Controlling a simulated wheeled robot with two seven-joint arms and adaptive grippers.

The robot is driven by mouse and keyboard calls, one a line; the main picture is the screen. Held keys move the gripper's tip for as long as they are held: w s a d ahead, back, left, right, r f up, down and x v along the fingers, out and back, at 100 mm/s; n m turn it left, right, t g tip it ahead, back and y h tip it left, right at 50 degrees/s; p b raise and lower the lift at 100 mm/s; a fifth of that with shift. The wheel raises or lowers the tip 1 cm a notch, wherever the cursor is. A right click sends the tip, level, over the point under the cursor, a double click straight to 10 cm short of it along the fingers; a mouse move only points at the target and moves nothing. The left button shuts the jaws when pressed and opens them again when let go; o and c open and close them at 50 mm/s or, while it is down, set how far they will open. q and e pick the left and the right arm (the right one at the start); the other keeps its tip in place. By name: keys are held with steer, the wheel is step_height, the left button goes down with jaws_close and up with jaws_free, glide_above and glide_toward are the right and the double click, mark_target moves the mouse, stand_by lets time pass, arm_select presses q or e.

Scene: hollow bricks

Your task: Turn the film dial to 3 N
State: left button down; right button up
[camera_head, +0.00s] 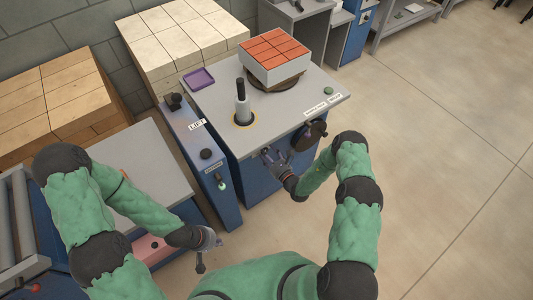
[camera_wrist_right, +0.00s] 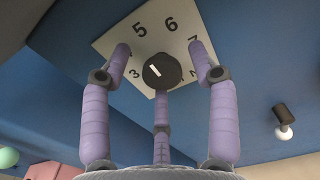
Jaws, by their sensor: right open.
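The film dial (camera_wrist_right: 162,70) is a round dark knob with a short white mark, on a pale plate (camera_wrist_right: 118,38) fixed to a blue panel. The digits 3, 5, 6 and 7 show around it; the mark at its right edge is partly covered and hard to read. In the right wrist view, the purple fingers of my right gripper (camera_wrist_right: 160,75) are spread open around the knob, with no clear contact. In the head view my right gripper (camera_head: 274,160) is at the blue cabinet's front and hides the dial. My left gripper (camera_head: 208,250) hangs low, away from the cabinet; its opening is unclear.
The cabinet's grey top (camera_head: 297,103) bears a turntable with a stack of orange-topped bricks (camera_head: 274,55), a purple tray (camera_head: 198,78) and an upright post (camera_head: 242,103). A black handwheel (camera_head: 310,134) sits right of my right gripper. Open floor lies to the right.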

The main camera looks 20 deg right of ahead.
steer(key=shift+c, duration=0.3)
steer(key=c, duration=1.1)
steer(key=shift+o, duration=0.2)
steer(key=shift+r, duration=0.1)
